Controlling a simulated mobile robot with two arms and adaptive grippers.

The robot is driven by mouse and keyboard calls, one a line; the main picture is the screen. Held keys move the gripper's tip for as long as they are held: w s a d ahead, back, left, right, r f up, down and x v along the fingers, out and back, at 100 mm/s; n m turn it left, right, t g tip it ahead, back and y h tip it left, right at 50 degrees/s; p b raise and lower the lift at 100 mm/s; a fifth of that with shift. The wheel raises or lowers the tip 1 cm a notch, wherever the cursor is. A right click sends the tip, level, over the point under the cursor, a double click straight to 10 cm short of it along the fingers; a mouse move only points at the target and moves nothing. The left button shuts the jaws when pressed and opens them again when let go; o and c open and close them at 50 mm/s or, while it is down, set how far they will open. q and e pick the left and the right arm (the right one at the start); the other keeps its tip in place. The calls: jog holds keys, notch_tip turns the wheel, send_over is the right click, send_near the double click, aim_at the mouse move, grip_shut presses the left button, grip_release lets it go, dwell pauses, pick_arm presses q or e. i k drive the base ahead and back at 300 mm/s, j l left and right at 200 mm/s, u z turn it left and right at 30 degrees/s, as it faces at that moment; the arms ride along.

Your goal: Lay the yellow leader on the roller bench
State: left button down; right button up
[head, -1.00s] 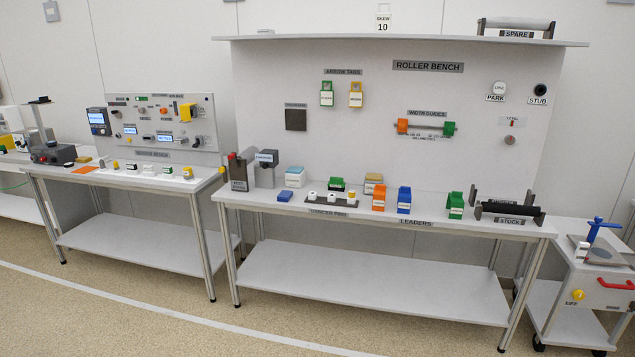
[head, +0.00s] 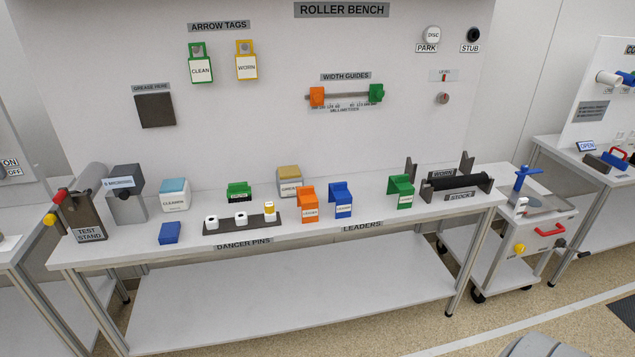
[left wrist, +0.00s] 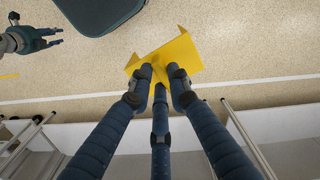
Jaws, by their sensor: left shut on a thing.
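The yellow leader (left wrist: 187,52) is a folded yellow piece in the left wrist view. My left gripper (left wrist: 160,76) is shut on its near edge and holds it above the speckled floor. Neither this gripper nor the leader shows in the head view. The roller bench (head: 372,203) spans the head view, with a LEADERS label on its front edge. Orange (head: 308,204), blue (head: 342,202) and green (head: 401,192) leaders stand on it, with a bare gap between blue and green. My right gripper (left wrist: 54,38) is at the upper left of the left wrist view, fingers apart and empty.
A dancer pin rack (head: 243,226), a blue block (head: 170,233), a cleaner box (head: 174,196) and a test stand (head: 87,220) occupy the bench's left part. A dark stock roller (head: 456,187) lies at its right end. A cart (head: 540,228) stands to the right.

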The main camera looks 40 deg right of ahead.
aim_at(370, 205)
jog(key=i+z, duration=0.2)
jog(key=i, duration=0.25)
jog(key=i+j+z, duration=0.15)
jog(key=i, duration=0.25)
jog(key=i+z, duration=0.15)
jog(key=z, duration=0.25)
jog(key=i+j+z, duration=0.1)
jog(key=z, duration=0.35)
jog(key=i+j+z, duration=0.1)
jog(key=z, duration=0.3)
jog(key=j+z, duration=0.25)
jog(key=z, duration=0.15)
jog(key=i+j+z, duration=0.1)
jog(key=j+z, duration=0.15)
jog(key=z, duration=0.15)
jog(key=i+j+z, duration=0.1)
jog(key=j+z, duration=0.15)
jog(key=z, duration=0.15)
jog(key=j+z, duration=0.6)
jog(key=z, duration=0.15)
